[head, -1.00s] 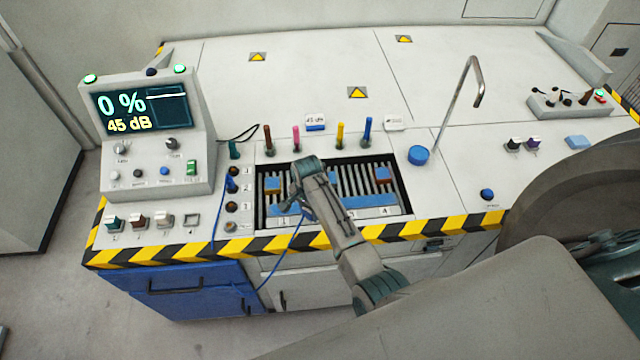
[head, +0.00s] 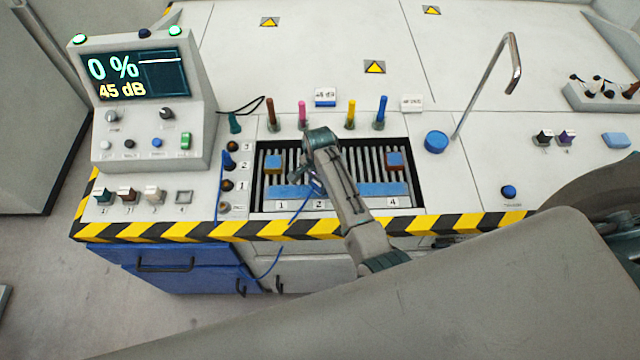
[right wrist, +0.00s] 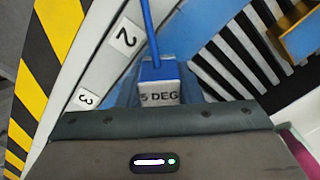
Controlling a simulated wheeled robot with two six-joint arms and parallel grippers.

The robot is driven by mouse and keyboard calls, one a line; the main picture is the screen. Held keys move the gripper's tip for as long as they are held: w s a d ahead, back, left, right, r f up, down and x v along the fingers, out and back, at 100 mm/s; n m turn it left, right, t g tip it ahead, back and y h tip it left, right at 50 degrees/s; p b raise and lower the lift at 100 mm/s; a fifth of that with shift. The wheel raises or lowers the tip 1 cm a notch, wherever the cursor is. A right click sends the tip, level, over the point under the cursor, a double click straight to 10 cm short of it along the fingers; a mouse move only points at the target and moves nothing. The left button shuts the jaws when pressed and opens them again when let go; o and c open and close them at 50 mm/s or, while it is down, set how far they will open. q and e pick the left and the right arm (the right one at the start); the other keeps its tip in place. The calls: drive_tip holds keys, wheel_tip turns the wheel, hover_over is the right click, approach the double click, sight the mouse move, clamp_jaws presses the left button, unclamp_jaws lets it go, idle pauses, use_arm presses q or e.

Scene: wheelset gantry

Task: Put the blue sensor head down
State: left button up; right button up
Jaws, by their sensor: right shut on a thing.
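My right gripper (head: 316,186) is over the middle of the slotted tray, near the labels 2 and 3. It is shut on the blue sensor head (right wrist: 153,70), which shows in the right wrist view with a white face marked "5 DEG", its first part cut off. A blue cable (head: 290,222) runs from it down over the striped bench edge. In the head view my gripper mostly hides the sensor head. I cannot tell whether the head touches the tray. The tray (head: 258,195) has dark and light ribs and blue strips at its numbered front. My left gripper is out of view.
A console (head: 140,85) reading 0 % and 45 dB stands at left. Coloured upright probes (head: 351,113) stand behind the tray. A blue round cap (head: 436,142) and a bent metal pipe (head: 490,85) stand to its right.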

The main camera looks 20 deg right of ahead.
drive_tip(key=shift+s+a, duration=0.15)
drive_tip(key=o, duration=1)
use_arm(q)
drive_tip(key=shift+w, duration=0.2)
use_arm(e)
drive_tip(key=shift+f, duration=0.1)
use_arm(q)
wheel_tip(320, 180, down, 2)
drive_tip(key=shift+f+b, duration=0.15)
drive_tip(key=shift+b, duration=1)
use_arm(e)
wheel_tip(320, 180, up, 12)
drive_tip(key=shift+r, duration=0.2)
